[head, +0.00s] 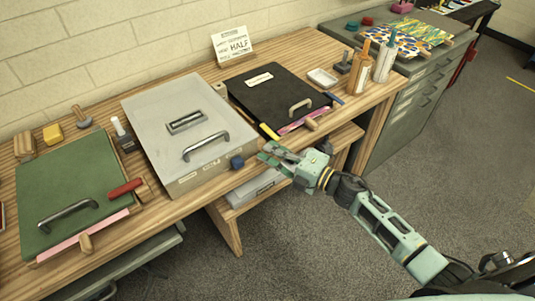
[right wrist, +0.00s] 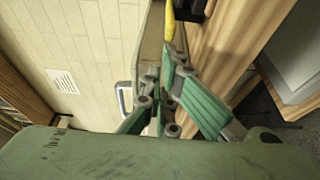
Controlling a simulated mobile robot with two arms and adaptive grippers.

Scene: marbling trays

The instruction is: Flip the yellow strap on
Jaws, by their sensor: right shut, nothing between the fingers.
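The yellow strap (head: 267,130) is a short narrow piece at the front left corner of the black-lidded tray (head: 258,97), next to the grey box. It also shows in the right wrist view (right wrist: 169,22) at the top, just beyond the fingers. My right gripper (head: 270,153) is shut and empty, in front of the bench edge, a little nearer than the strap and apart from it in the head view. In the right wrist view its green fingers (right wrist: 165,92) come together below the strap. My left gripper is not in view.
A grey box (head: 150,107) with a blue knob (head: 237,162) stands just left of my right gripper. A green-lidded tray (head: 68,180) with a red handle (head: 125,188) lies farther left. Bottles (head: 385,60) and a white dish (head: 322,77) stand at the right. The floor in front is clear.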

